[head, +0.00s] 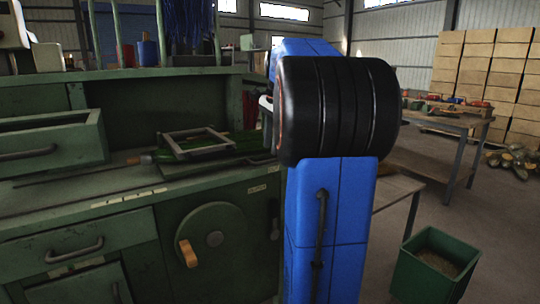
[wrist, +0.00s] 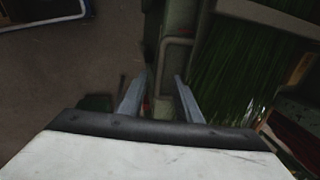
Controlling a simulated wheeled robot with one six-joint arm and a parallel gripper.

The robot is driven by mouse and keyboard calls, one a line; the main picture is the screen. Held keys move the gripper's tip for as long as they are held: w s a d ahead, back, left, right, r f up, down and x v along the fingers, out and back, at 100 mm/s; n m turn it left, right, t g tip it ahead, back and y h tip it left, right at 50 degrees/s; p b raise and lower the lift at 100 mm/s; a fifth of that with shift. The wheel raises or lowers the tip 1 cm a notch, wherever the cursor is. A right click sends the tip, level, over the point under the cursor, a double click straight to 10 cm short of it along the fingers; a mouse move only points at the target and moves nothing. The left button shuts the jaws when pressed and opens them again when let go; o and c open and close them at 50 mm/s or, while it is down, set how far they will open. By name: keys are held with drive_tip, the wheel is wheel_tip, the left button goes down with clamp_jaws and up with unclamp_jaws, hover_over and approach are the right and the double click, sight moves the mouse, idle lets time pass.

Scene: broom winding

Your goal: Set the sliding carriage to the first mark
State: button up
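A rectangular frame (head: 195,142), apparently the sliding carriage, lies on the green bench top (head: 60,200) in the head view. Small pale labels (head: 107,201) sit along the bench's front edge; I cannot read which is the first mark. In the wrist view my gripper (wrist: 159,80) is open, with its two grey fingers apart. A bent metal bar, like a handle (wrist: 163,62), shows beyond and between the fingertips; I cannot tell whether they touch it. In the head view my blue and black arm hides the right end of the bench and the fingers.
Green bristles (wrist: 235,70) fill the right of the wrist view. A green bin (head: 437,265) stands on the floor at right.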

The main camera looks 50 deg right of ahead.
sight(270, 160)
drive_tip(key=shift+w+d+f, duration=0.1)
drive_tip(key=shift+w+f, duration=0.15)
drive_tip(key=shift+f, duration=0.9)
drive_tip(key=shift+w+f, duration=0.2)
drive_tip(key=shift+f, duration=0.9)
clamp_jaws()
